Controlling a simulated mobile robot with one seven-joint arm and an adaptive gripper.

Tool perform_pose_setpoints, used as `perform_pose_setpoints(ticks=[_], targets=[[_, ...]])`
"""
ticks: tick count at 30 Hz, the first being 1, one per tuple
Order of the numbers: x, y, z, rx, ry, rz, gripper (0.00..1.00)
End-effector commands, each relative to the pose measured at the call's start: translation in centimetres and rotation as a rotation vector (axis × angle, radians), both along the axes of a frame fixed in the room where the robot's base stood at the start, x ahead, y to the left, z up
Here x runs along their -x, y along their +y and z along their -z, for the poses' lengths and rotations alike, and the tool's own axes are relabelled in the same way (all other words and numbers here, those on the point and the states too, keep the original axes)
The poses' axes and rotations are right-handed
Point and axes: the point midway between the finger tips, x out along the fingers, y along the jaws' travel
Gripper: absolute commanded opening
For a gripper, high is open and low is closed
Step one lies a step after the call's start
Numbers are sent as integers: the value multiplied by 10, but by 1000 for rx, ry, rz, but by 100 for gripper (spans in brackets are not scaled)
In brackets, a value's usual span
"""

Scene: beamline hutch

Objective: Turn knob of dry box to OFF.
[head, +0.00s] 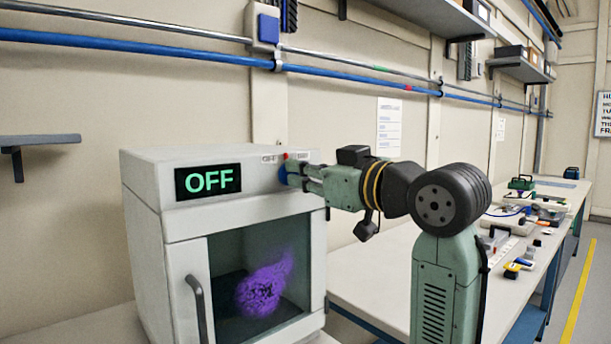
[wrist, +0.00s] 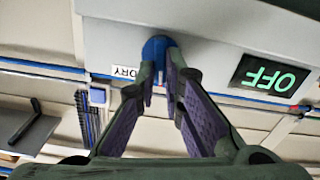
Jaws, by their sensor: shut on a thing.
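The dry box (head: 150,200) is a light grey cabinet with a dark window and a handle, and something purple shows inside. Its display (head: 208,182) reads OFF in green; the display also shows upside down in the wrist view (wrist: 270,77). A blue knob (wrist: 155,48) sits on the front panel, right of the display in the head view and mostly hidden there by my gripper. My gripper (head: 292,174) reaches in from the right, and its fingers are shut on the knob. In the wrist view a label ending in "DRY" (wrist: 125,72) shows beside the knob.
A long bench (head: 375,270) runs back to the right with several tools and cases on it. Blue and grey pipes (head: 150,45) cross the wall above the box. A small wall shelf (head: 40,140) is at the left.

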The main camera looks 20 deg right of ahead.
Motion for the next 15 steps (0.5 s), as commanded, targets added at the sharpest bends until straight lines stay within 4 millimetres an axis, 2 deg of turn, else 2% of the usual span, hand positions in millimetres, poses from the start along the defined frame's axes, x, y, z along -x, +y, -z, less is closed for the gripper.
perform_pose_setpoints(ticks=[15], targets=[[1, 3, 2, 413, -150, 0, 0]])
